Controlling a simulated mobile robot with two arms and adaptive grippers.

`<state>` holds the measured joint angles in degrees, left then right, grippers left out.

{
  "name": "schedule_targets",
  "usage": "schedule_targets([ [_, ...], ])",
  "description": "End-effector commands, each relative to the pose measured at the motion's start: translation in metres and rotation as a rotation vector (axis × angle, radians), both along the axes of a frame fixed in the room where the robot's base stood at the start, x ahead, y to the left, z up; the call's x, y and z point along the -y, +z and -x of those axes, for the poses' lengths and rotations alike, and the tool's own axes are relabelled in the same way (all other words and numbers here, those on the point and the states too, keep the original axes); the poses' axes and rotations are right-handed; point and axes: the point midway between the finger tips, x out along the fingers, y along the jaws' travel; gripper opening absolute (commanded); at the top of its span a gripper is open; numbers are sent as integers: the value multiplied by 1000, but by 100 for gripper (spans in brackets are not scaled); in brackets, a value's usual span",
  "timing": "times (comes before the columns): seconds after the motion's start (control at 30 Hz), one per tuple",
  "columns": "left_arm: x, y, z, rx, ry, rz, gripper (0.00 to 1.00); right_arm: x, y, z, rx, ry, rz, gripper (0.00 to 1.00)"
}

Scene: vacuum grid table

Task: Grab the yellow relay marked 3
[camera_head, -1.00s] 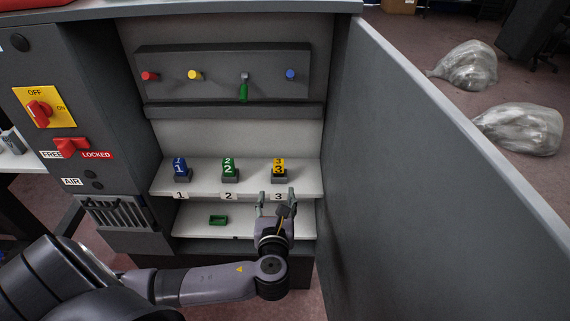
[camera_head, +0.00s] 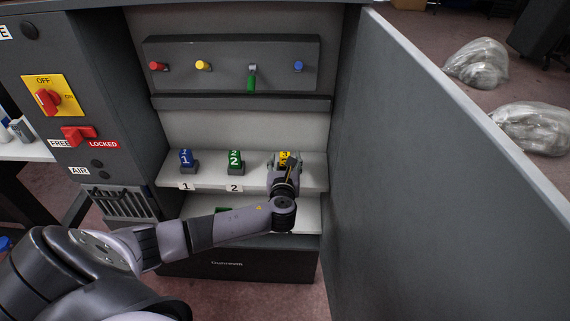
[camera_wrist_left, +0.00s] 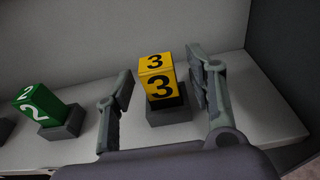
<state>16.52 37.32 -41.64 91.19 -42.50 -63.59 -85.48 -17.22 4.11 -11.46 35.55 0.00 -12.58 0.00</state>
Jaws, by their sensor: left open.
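The yellow relay marked 3 (camera_wrist_left: 157,80) stands in a dark socket on the upper shelf, at the right end of the row. In the head view the relay (camera_head: 285,156) is mostly hidden by my gripper. My left gripper (camera_head: 285,160) is open. In the left wrist view its two fingers (camera_wrist_left: 160,82) stand on either side of the relay, with a visible gap on each side. My right gripper is not in view.
The green relay marked 2 (camera_head: 235,161) and the blue relay marked 1 (camera_head: 187,160) stand to the left on the same shelf (camera_head: 211,173). A grey open door (camera_head: 440,190) rises close on the right. A panel with coloured knobs (camera_head: 228,80) is above.

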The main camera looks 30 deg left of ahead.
Motion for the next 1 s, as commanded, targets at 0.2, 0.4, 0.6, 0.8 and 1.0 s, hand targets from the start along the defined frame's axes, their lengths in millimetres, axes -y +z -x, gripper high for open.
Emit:
schedule_targets([
  [0.2,-6,-3,-10,-1,-1,1,50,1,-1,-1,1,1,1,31],
  [0.4,-6,-2,-10,-1,-1,1,46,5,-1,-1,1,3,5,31],
  [0.6,-6,-2,-9,-1,0,1,33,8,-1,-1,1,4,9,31],
  [0.8,-6,-2,-9,0,0,0,19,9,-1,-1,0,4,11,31],
  [1.0,-6,-2,-9,0,0,0,6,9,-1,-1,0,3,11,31],
])
